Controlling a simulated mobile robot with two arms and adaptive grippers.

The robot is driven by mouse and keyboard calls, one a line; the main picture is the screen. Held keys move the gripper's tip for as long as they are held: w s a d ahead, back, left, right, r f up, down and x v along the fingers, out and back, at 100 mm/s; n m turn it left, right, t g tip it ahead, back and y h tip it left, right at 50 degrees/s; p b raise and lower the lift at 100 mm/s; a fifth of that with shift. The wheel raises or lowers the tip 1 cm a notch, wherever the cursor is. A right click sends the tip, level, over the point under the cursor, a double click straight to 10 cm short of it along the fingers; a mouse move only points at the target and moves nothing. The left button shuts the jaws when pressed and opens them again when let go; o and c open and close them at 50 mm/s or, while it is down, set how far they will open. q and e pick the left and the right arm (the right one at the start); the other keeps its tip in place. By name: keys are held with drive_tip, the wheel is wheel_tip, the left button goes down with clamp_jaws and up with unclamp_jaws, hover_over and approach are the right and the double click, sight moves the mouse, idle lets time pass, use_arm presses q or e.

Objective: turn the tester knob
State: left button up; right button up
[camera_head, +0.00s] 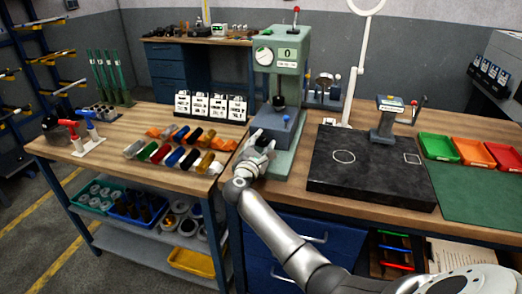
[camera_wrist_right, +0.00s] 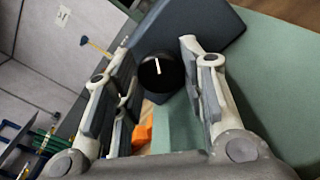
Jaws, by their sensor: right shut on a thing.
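The green tester (camera_head: 279,60) stands on the bench at the back middle in the head view, with a dial gauge and a display reading 0. Its knob (camera_wrist_right: 160,73) is black and round with a white pointer line, and shows in the right wrist view on the dark blue-grey housing (camera_wrist_right: 205,25). My right gripper (camera_head: 258,143) reaches the front of the tester's housing in the head view. In the right wrist view its two fingers (camera_wrist_right: 157,48) are on either side of the knob, shut on it. My left gripper is not in view.
Colored inserts (camera_head: 180,157) and white cards (camera_head: 210,106) lie to the left. Green (camera_head: 438,147) and orange trays (camera_head: 473,153) sit at the far right.

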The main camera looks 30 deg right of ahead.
drive_tip(key=m+b, duration=0.1)
drive_tip(key=m, duration=0.1)
drive_tip(key=m+b, duration=0.1)
drive_tip(key=b, duration=0.1)
drive_tip(key=m+b, duration=0.1)
drive_tip(key=m, duration=0.1)
drive_tip(key=shift+f+m+b, duration=0.3)
drive_tip(key=shift+f+b, duration=0.05)
drive_tip(key=shift+s+r+m+b, duration=0.1)
drive_tip(key=shift+r+m+b, duration=0.05)
drive_tip(key=shift+m+b, duration=1.4)
drive_tip(key=shift+m, duration=0.25)
drive_tip(key=o, duration=1)
